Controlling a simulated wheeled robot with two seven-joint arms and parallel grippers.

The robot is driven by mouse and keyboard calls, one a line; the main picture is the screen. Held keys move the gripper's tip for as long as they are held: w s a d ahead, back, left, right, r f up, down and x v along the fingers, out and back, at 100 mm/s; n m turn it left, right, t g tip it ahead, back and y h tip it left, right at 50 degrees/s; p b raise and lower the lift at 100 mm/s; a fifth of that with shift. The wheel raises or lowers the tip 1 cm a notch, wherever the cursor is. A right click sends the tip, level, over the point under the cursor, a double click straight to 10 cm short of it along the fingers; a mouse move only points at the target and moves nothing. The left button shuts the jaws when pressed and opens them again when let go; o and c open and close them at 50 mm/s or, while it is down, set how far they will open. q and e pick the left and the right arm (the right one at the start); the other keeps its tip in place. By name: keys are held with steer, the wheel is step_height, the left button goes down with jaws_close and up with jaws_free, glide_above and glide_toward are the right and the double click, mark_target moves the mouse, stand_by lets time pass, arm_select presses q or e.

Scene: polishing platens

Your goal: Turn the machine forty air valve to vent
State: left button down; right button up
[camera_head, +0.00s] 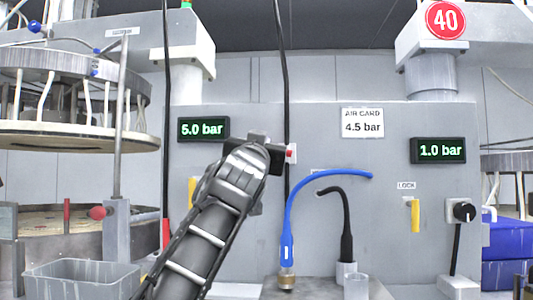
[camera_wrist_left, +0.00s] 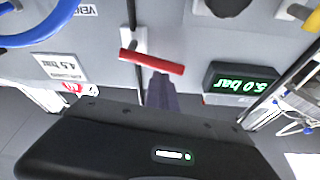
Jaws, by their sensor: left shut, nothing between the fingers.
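A red valve lever (camera_wrist_left: 152,62) sits on a pale valve block (camera_wrist_left: 133,42) in the left wrist view, which looks upside down. The lever lies across the picture, slightly tilted. In the head view only a small red end of the lever (camera_head: 291,153) shows past my left gripper (camera_head: 264,152), which hides the rest. My left gripper is shut and empty, its fingers (camera_wrist_left: 160,90) pointing at the lever close to its middle. I cannot tell whether they touch it. A label seemingly reading VENT (camera_wrist_left: 85,10) is partly visible. The red 40 sign (camera_head: 445,19) is at upper right.
Displays read 5.0 bar (camera_head: 203,129) and 1.0 bar (camera_head: 440,150); an air card (camera_head: 362,122) reads 4.5 bar. A blue hose (camera_head: 292,220), a black hose (camera_head: 347,225), a yellow lock handle (camera_head: 415,215) and a black knob (camera_head: 463,211) are to the right. A grey bin (camera_head: 80,282) stands lower left.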

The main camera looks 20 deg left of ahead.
arm_select(q)
steer(key=shift+a+f+n+b, duration=0.15)
steer(key=shift+f+n+b, duration=0.35)
steer(key=shift+f+n, duration=0.1)
arm_select(e)
steer(key=shift+w+d+f, duration=0.2)
steer(key=shift+w+f, duration=0.05)
steer(key=shift+f, duration=0.45)
arm_select(q)
steer(key=shift+r, duration=0.1)
